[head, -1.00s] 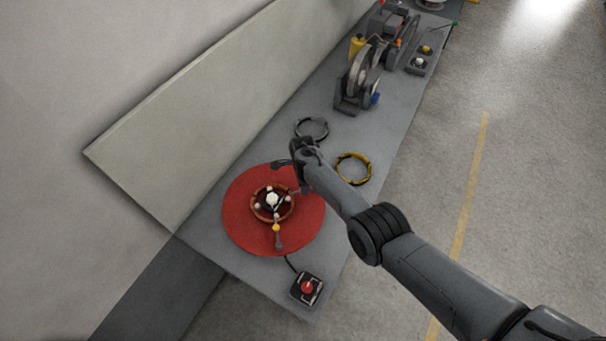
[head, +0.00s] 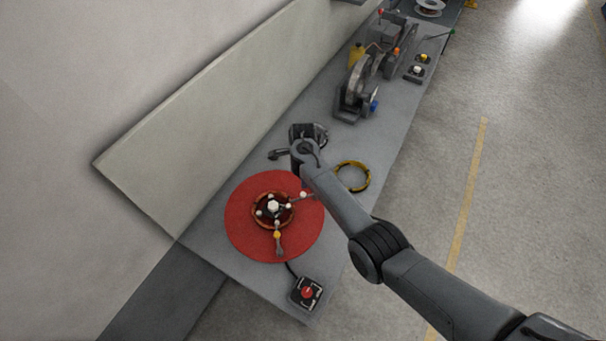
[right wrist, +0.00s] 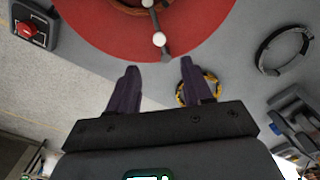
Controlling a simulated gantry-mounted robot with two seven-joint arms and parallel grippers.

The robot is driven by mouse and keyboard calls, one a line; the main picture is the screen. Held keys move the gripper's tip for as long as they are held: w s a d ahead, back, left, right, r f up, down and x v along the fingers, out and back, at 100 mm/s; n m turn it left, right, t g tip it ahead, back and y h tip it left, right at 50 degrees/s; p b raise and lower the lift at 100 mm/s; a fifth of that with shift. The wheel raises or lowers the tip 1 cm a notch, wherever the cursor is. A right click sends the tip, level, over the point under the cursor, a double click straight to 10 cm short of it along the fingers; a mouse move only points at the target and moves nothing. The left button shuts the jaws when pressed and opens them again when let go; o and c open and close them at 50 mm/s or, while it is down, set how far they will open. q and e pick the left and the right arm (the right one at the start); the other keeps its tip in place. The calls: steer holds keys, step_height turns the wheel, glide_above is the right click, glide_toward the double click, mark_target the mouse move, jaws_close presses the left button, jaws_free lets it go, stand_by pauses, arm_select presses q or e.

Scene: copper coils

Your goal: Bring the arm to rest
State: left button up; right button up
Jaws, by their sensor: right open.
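My right gripper (head: 283,153) is above the grey bench, just behind the red round turntable (head: 243,240) in the head view. In the right wrist view my right gripper (right wrist: 159,65) has its two purple fingers spread apart with nothing between them. A copper coil (head: 257,220) sits on the turntable around a hub with white knobs and stays clear of the gripper. The coil shows only in part at the top of the right wrist view (right wrist: 128,6). My left gripper is in neither view.
A yellow-and-black ring (head: 366,183) lies right of my wrist; a black ring (right wrist: 264,52) is largely hidden by my wrist in the head view. A red-button box (head: 306,292) is at the bench's near end. Machines (head: 352,100) stand farther back beside a pale panel (head: 190,140).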

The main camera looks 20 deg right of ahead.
steer(key=s+d+f+n+t+p, duration=0.25)
steer(key=s+n, duration=0.85)
steer(key=s, duration=0.7)
steer(key=s+a+r+n, duration=0.1)
steer(key=s+r+n, duration=0.4)
steer(key=s, duration=0.4)
steer(key=s+a+r+n+t, duration=0.1)
steer(key=s+a+r+n, duration=0.1)
steer(key=s+r+n, duration=0.3)
steer(key=s, duration=0.4)
steer(key=shift+s+a+r+n, duration=0.15)
steer(key=shift+n, duration=0.15)
